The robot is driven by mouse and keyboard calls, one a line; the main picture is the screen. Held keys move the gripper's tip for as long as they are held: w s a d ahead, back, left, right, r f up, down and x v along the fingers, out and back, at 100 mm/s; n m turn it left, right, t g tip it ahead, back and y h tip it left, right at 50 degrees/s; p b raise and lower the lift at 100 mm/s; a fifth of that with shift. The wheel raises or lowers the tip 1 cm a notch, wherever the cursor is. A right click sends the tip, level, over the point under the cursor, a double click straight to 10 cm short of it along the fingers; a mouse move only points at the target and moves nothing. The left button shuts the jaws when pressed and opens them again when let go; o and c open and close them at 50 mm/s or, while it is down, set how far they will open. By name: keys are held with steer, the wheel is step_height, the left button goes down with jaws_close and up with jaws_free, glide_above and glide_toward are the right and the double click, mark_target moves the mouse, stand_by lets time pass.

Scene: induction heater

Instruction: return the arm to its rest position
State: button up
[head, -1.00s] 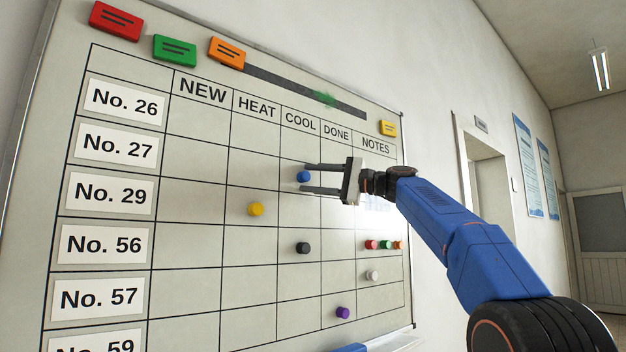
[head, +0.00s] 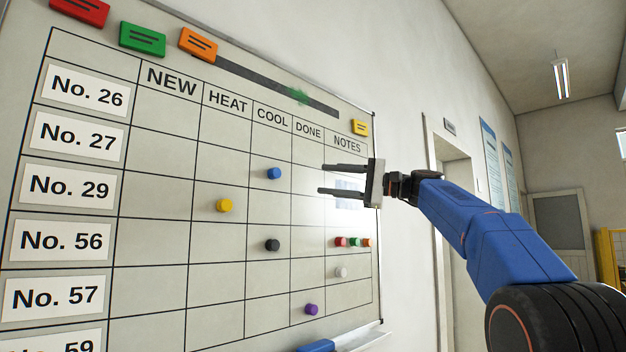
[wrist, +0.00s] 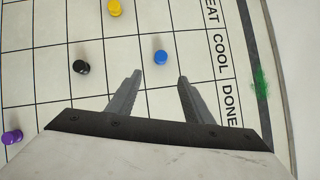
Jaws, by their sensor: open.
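My gripper (head: 322,179) is open and empty in the head view, in front of the right part of the whiteboard (head: 150,230), over the DONE and NOTES columns. Its two dark fingers point left. My blue arm reaches in from the lower right.
Other magnets on the board are yellow (head: 224,205), black (head: 272,245), purple (head: 311,309), white (head: 341,272) and a small row in NOTES (head: 354,242). Coloured blocks line the top, such as the green one (head: 142,39). A doorway (head: 455,170) and free room lie to the right.

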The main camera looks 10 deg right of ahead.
steer(key=shift+v, duration=1.55)
steer(key=s+a+f+h, duration=0.25)
steer(key=s+f, duration=0.25)
steer(key=f, duration=0.5)
steer(key=s+a+f+h, duration=0.1)
steer(key=s+f+h, duration=0.35)
steer(key=f, duration=0.55)
steer(key=s+a+f+h, duration=0.2)
steer(key=s+f, duration=0.3)
steer(key=f, duration=0.5)
steer(key=s+d+f+n+g+h, duration=0.1)
steer(key=s+d+f+n+h, duration=0.1)
steer(key=s+f, duration=0.7)
steer(key=s+d+f+n+g+h, duration=0.1)
steer(key=s+d+f+n+h, duration=0.2)
steer(key=s+f, duration=0.6)
steer(key=s+d+f+n+g+h, duration=0.1)
steer(key=s+f, duration=0.8)
steer(key=f, duration=0.9)
steer(key=d+n+h, duration=0.1)
steer(key=d+h, duration=0.1)
steer(key=d, duration=0.1)
steer(key=shift+d+n+h, duration=0.3)
steer(key=shift+h, duration=0.1)
